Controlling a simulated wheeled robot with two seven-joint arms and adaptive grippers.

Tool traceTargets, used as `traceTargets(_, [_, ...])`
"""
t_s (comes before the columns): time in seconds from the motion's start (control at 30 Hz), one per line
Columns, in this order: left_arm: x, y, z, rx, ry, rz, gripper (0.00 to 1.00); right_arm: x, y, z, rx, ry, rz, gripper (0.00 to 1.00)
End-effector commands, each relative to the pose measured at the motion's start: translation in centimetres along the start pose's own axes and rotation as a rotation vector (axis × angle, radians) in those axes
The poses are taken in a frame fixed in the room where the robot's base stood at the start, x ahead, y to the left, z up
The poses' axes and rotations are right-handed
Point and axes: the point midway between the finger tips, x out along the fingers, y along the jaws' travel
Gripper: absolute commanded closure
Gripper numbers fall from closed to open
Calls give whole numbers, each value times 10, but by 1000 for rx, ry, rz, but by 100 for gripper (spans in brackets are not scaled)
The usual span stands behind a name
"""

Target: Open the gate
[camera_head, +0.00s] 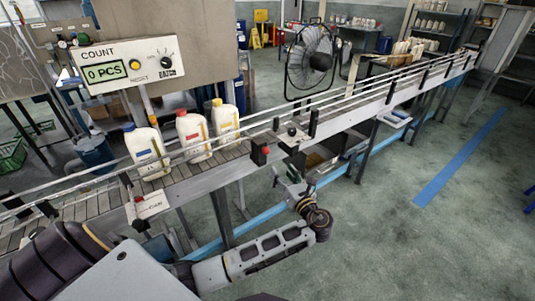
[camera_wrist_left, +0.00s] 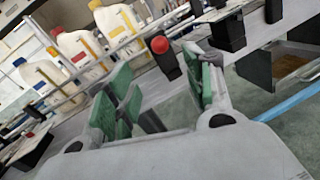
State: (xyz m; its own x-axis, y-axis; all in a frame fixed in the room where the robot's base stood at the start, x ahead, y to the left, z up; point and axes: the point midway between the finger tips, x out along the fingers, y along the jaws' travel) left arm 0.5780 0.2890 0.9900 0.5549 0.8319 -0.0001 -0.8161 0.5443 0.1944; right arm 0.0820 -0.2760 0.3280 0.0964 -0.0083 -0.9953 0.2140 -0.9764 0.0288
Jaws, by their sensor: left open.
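My left gripper (camera_head: 288,186) is below the front edge of the conveyor (camera_head: 225,172), near a red knob on a black block (camera_head: 260,154). In the left wrist view the gripper's green-padded fingers (camera_wrist_left: 165,88) are apart with nothing between them. The red knob (camera_wrist_left: 159,45) shows beyond the gap, apart from the fingers. A pale plate with a dark knob (camera_head: 291,133) sits on the conveyor's front side to the right; I cannot tell whether either part is the gate. Jugs with blue (camera_head: 146,151), red (camera_head: 193,136) and yellow (camera_head: 225,121) caps stand upright on the conveyor. My right gripper is not in view.
A count box (camera_head: 127,72) reading 0 PCS stands behind the conveyor. A labelled plate (camera_head: 148,204) juts from its front at left. Rails (camera_head: 375,82) run along the belt. A fan (camera_head: 311,58) stands behind. The floor (camera_head: 400,240) at right is clear.

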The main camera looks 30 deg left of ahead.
Motion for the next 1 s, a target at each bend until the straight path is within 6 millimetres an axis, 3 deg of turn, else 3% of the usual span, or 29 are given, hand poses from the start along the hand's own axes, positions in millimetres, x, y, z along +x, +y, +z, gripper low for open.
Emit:
traceTargets(0.27, [3, 0, 0, -2, 0, 0, 48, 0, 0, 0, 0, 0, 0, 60])
traceTargets(0.47, [15, 0, 0, -1, -1, 0, 48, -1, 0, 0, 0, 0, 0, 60])
traceTargets(1.0, [83, 0, 0, -1, -1, 1, 48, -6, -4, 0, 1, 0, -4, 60])
